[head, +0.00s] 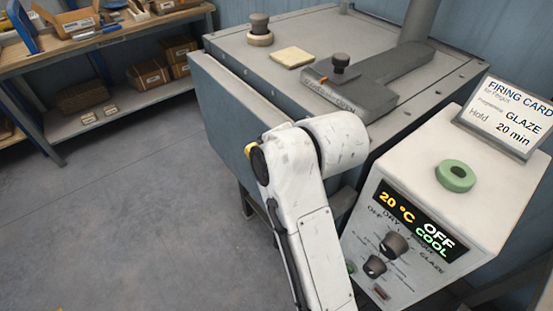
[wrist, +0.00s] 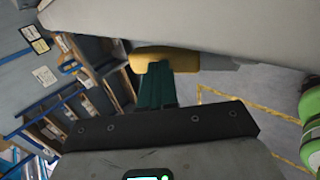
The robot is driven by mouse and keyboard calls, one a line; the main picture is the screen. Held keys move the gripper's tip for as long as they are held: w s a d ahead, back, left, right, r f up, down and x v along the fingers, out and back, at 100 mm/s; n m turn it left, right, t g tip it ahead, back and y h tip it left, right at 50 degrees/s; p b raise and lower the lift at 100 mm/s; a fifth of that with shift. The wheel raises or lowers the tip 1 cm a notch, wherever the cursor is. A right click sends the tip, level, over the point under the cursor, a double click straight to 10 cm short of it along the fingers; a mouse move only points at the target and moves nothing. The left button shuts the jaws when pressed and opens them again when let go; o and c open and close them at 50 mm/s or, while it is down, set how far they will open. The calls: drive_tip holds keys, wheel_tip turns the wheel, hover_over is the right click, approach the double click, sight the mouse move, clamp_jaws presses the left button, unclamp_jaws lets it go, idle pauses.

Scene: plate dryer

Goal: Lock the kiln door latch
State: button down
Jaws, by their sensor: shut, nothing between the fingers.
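The kiln (head: 300,22) is a grey box in the head view. Its thick blue-grey door panel (head: 245,105) is on the left side; I cannot tell whether it is fully closed. On top, a dark grey latch housing and bar (head: 395,68) carries a black knob (head: 341,62). Small lettering and an orange mark show on it, too small to read. In the wrist view my gripper (wrist: 156,78) has its dark green fingers together, beside a yellow-tan bar (wrist: 165,57) under a large grey surface; contact is unclear. My arm hides the gripper in the head view.
A white control box (head: 430,170) at right reads 20 °C, OFF, COOL. A green ring (head: 456,176) and a firing card (head: 507,116) are on it. A knobbed plug (head: 259,30) and pale tile (head: 292,57) lie on the kiln. Shelving (head: 120,95) stands at left; floor between is clear.

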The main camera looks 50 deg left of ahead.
drive_tip(key=shift+w+a+h, duration=0.1)
drive_tip(key=shift+a+h, duration=0.3)
drive_tip(key=shift+h, duration=0.2)
drive_tip(key=shift+a+f, duration=0.25)
drive_tip(key=shift+f, duration=0.2)
drive_tip(key=shift+b+x, duration=0.6)
drive_tip(key=shift+x, duration=0.9)
drive_tip(key=shift+f, duration=0.2)
drive_tip(key=shift+a+r, duration=0.1)
drive_tip(key=shift+r, duration=0.15)
wheel_tip(320, 180, up, 14)
drive_tip(key=p, duration=0.1)
